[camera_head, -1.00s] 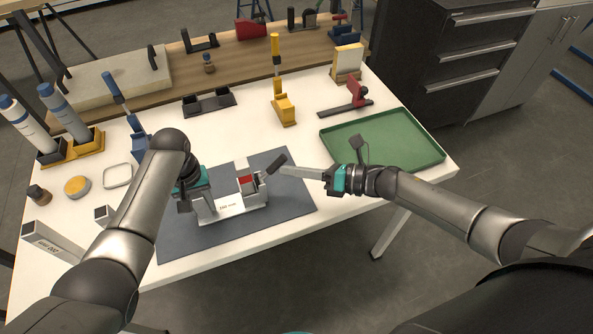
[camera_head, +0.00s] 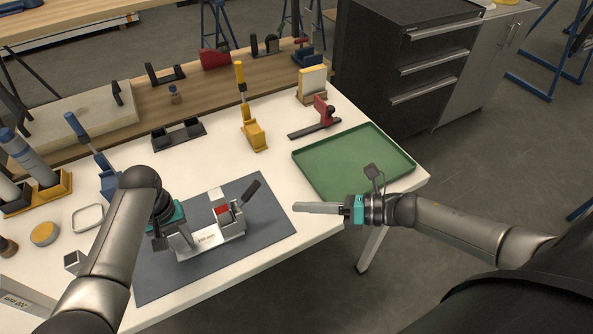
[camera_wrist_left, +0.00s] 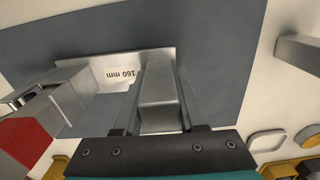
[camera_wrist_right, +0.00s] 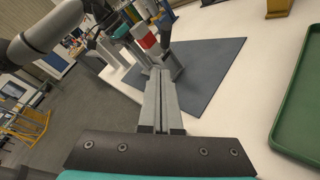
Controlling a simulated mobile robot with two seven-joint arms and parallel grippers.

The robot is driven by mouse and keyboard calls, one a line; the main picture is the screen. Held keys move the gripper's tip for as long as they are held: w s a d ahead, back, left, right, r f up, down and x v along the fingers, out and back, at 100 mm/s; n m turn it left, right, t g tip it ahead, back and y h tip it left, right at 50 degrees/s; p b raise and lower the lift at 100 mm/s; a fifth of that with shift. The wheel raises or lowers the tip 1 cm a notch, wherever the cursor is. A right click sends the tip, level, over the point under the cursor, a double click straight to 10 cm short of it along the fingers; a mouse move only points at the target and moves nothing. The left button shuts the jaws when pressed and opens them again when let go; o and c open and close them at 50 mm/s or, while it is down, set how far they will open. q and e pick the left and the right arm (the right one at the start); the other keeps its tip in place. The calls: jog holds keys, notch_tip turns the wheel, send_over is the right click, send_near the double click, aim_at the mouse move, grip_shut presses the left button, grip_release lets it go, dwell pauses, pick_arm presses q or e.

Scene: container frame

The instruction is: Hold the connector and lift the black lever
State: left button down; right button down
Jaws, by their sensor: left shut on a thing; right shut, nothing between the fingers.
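The connector is a grey metal fixture with a base plate marked 160 mm (camera_head: 207,239), standing on a dark mat. My left gripper (camera_wrist_left: 158,75) is shut on the connector's upright grey block at its left end; in the head view my arm partly hides that grip. The black lever (camera_head: 250,190) is at the connector's right end beside a red block (camera_head: 223,212), tilted up to the right. My right gripper (camera_head: 296,207) is shut and empty, right of the lever and apart from it, near the table's front edge. Its closed fingers also show in the right wrist view (camera_wrist_right: 160,85), pointing towards the connector.
The dark mat (camera_head: 265,220) has bare room right of the connector. A green tray (camera_head: 350,160) lies at the table's right end. A yellow clamp (camera_head: 254,135) and a red clamp (camera_head: 325,117) stand behind.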

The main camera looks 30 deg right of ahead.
jog(key=shift+v, duration=2)
jog(key=shift+r, duration=0.15)
pick_arm(q)
jog(key=shift+c, duration=2)
grip_release()
